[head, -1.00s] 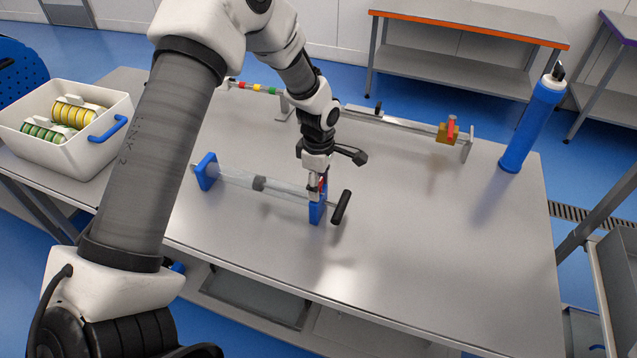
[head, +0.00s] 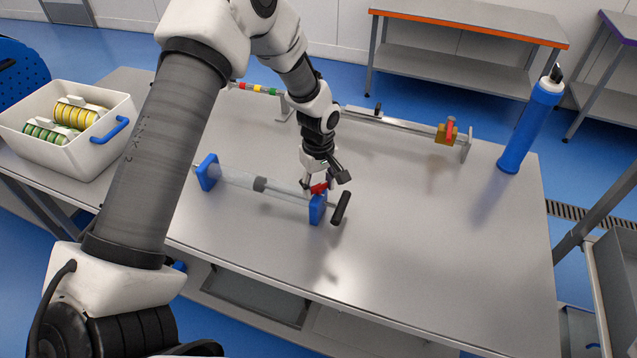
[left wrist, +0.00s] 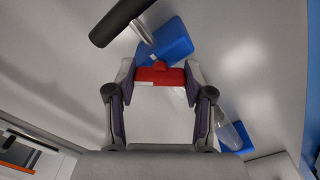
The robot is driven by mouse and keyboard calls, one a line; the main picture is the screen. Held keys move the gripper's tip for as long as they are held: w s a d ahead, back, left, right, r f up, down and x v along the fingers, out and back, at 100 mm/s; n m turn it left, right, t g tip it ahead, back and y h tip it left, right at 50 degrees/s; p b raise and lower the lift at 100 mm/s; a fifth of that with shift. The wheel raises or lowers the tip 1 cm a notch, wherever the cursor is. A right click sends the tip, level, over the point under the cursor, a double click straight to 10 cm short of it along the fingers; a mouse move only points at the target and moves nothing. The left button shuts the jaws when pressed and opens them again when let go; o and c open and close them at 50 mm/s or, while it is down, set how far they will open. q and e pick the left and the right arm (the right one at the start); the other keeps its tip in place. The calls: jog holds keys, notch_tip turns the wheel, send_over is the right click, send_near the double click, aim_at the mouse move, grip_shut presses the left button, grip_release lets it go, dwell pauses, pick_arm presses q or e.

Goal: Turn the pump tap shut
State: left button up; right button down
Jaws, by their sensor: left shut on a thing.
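The pump lies on the steel table as a clear tube (head: 232,181) between two blue end blocks, with a black T-handle (head: 341,207) at its right end. The red tap (head: 319,188) sits by the right blue block (head: 317,209). My left gripper (head: 314,184) comes down from above and is shut on the red tap. In the left wrist view the red tap (left wrist: 160,74) lies between the two fingertips, with a blue block (left wrist: 170,42) and the black handle (left wrist: 118,22) just beyond. My right gripper is not in view.
A white tub (head: 70,150) with yellow and green reels stands at the left. Behind is a rail with a brass block (head: 441,134) and red lever. A blue bottle (head: 528,125) stands at the right corner. The table's front right is clear.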

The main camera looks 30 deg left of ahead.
aim_at(319, 184)
pick_arm(q)
jog(key=m, duration=0.5)
jog(key=shift+m+p, duration=0.3)
jog(key=shift+s+m, duration=0.1)
jog(key=shift+m, duration=2.1)
jog(key=o, duration=1.2)
notch_tip(319, 184, up, 12)
jog(key=shift+f, duration=0.1)
